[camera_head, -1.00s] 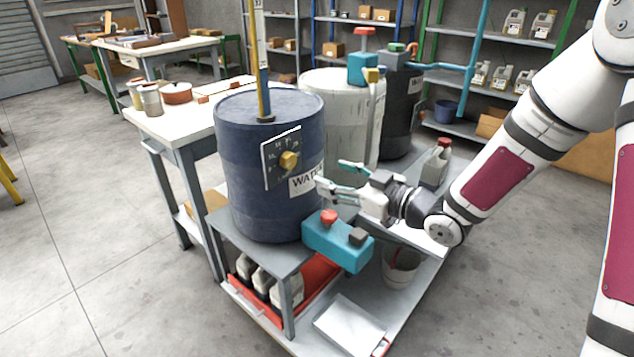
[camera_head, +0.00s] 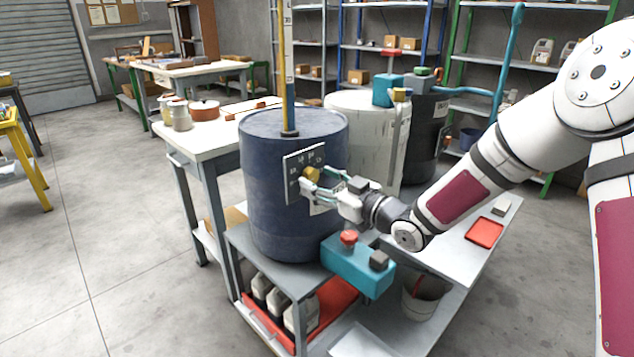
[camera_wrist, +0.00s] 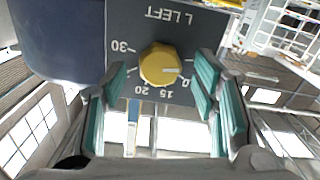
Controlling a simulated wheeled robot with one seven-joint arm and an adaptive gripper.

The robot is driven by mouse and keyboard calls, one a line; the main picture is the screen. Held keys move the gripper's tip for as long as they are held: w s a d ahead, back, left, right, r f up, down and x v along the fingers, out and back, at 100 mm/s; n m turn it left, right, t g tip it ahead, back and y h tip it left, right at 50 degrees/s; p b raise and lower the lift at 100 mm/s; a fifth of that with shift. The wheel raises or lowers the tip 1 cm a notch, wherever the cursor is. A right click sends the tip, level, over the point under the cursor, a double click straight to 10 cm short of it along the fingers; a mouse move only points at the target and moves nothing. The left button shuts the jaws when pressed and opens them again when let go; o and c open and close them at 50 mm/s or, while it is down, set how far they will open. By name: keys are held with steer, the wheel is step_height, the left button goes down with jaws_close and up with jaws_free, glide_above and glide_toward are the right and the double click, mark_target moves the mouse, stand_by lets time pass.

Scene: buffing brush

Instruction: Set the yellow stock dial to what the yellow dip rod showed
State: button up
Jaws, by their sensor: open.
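The yellow stock dial (camera_head: 312,173) sits on a dark scale plate (camera_head: 292,185) on the front of the blue drum (camera_head: 262,215). The wrist view shows the dial (camera_wrist: 160,65) upside down, its pale pointer mark towards the picture's right. Numbers 30, 20 and 15 are readable; another is partly hidden by a finger. My gripper (camera_wrist: 161,80) is open, one teal-padded finger on each side of the dial; I cannot tell if they touch it. The yellow dip rod (camera_head: 287,70) stands upright in the drum's top, with a pale scale strip; its reading is too small to tell.
A teal box with a red knob (camera_head: 358,262) is below my gripper. A white drum (camera_head: 362,130) and a dark drum (camera_head: 420,130) stand behind. A workbench (camera_head: 215,135) is at left. A red tray (camera_head: 485,232) lies at right.

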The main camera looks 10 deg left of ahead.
steer(key=shift+x, duration=0.8)
steer(key=shift+c, duration=0.5)
steer(key=c, duration=1.1)
steer(key=shift+o, duration=0.2)
